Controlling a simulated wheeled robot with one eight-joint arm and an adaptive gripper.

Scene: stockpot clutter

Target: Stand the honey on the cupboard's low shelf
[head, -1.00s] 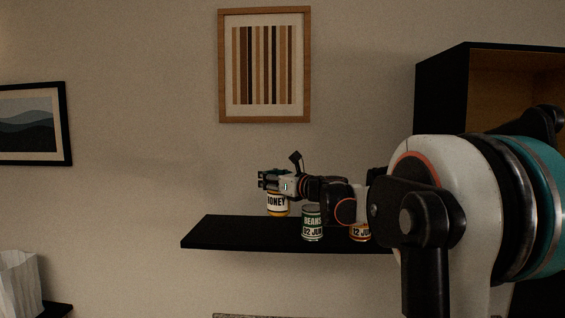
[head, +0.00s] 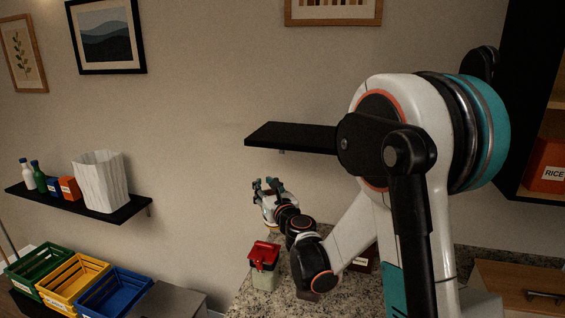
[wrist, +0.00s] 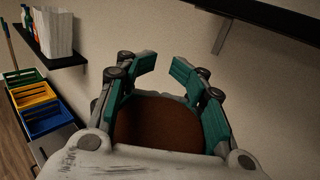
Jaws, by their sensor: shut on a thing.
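The black cupboard (head: 513,95) stands at the right edge, partly cut off. An orange rice box (head: 552,179) stands on its lower visible level.
The black wall shelf (head: 290,134) is bare where visible; my arm hides its right part. A red-topped container (head: 264,255) stands on the speckled counter (head: 238,303). At left are a shelf (head: 125,210) with a white bag and bottles, and green, yellow and blue crates (head: 78,282).

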